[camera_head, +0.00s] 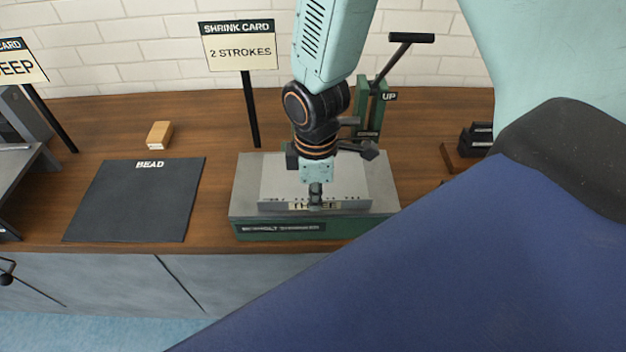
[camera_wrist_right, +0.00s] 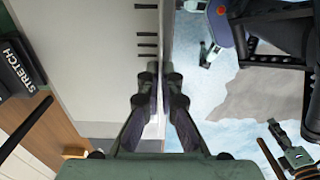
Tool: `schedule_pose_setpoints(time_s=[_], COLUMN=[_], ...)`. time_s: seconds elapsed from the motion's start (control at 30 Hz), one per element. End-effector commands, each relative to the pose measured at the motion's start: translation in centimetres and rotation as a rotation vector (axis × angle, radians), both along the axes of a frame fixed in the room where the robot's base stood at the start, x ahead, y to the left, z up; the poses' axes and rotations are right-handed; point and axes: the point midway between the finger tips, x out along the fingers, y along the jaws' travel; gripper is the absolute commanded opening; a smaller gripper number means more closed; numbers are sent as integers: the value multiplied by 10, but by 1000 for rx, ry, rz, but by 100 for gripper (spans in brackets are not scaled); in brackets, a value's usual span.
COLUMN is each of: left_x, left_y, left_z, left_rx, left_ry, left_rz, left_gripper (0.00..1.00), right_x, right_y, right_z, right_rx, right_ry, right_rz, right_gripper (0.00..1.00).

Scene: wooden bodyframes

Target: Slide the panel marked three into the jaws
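The panel marked three (camera_head: 348,181) is a pale sheet lying on the grey bed of a green bench shrinker (camera_head: 384,201). Its front lip, with the THREE label, faces me. My right gripper (camera_head: 316,203) comes down from above onto the middle of this lip. In the right wrist view the gripper (camera_wrist_right: 162,98) has its fingers closed on both sides of the panel's (camera_wrist_right: 113,60) edge. Short black marks show along that edge. The jaws are behind my right arm in the head view and cannot be made out. I cannot make out my left gripper.
A lever (camera_head: 399,58) with an UP tag rises behind the shrinker. A shrink card (camera_head: 238,52) reads 2 STROKES. A dark BEAD mat (camera_head: 135,205) and wooden block (camera_head: 159,135) lie left. Small dark blocks (camera_head: 476,139) stand right, and a STRETCH label (camera_wrist_right: 28,66) shows in the wrist view.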

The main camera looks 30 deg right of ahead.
Motion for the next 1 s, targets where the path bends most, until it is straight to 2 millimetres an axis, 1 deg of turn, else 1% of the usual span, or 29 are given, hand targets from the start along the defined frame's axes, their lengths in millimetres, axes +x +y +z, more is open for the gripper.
schedule_pose_setpoints(time_s=[0.47,1.0], left_x=[0,0], left_y=[0,0], left_z=[0,0], left_rx=[0,0], left_ry=[0,0], left_rz=[0,0], left_gripper=[41,41], right_x=[2,13], right_y=[0,-7], right_z=[0,0], right_rx=[1,1], right_ry=[-3,-2], right_rz=[0,0], right_gripper=[0,0])
